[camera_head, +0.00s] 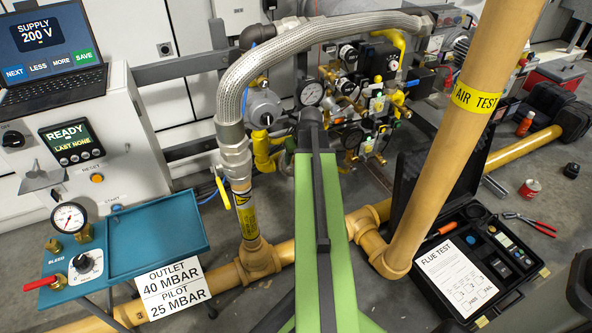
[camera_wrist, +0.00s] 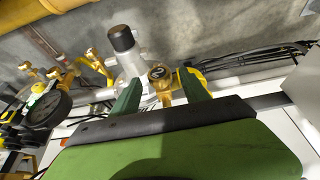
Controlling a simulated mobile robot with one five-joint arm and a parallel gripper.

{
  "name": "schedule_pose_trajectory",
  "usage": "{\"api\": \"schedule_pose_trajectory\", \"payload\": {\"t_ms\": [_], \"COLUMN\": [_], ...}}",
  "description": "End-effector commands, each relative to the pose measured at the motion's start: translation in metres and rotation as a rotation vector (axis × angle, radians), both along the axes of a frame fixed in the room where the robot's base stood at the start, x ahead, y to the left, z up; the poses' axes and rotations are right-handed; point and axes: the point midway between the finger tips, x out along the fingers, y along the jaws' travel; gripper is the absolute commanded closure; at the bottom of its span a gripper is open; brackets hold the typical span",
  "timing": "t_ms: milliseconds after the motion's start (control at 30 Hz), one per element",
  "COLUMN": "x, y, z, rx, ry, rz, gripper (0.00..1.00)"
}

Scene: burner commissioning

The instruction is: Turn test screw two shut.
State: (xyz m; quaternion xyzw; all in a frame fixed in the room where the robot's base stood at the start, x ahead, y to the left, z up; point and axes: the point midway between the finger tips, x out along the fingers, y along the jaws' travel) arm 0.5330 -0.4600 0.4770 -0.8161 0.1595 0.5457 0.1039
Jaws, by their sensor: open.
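My gripper (camera_wrist: 161,84) shows in the wrist view with its two green fingers apart. A round brass fitting (camera_wrist: 160,73) with a dark mark on its face sits beyond and between the fingertips; I cannot tell whether they touch it. No label reading test screw two is legible, so I cannot tell whether this fitting is that screw. Other brass fittings (camera_wrist: 95,57) stand to the left. In the head view my green arm reaches toward the gas valve assembly (camera_head: 352,100), and hides my gripper and part of the assembly.
A grey cylinder with a black cap (camera_wrist: 122,40) stands just left of the brass fitting. A black gauge (camera_wrist: 48,108) is at the lower left. In the head view, a braided hose (camera_head: 300,40) arches over the assembly and a thick yellow pipe (camera_head: 450,140) rises to the right.

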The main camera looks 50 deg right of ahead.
Motion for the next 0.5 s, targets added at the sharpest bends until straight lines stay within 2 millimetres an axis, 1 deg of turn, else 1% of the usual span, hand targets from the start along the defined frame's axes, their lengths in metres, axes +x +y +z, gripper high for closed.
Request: {"api": "schedule_pose_trajectory", "payload": {"t_ms": [33, 67, 333, 500], "x": [0.0028, 0.0035, 0.0039, 0.0037], "y": [-0.0014, -0.0016, -0.0018, -0.002], "z": [-0.0105, -0.0115, -0.0095, -0.0094], "rx": [0.0, 0.0, 0.0, 0.0], "ry": [0.0, 0.0, 0.0, 0.0], "rz": [0.0, 0.0, 0.0, 0.0], "gripper": [0.47, 0.47, 0.47, 0.69]}}
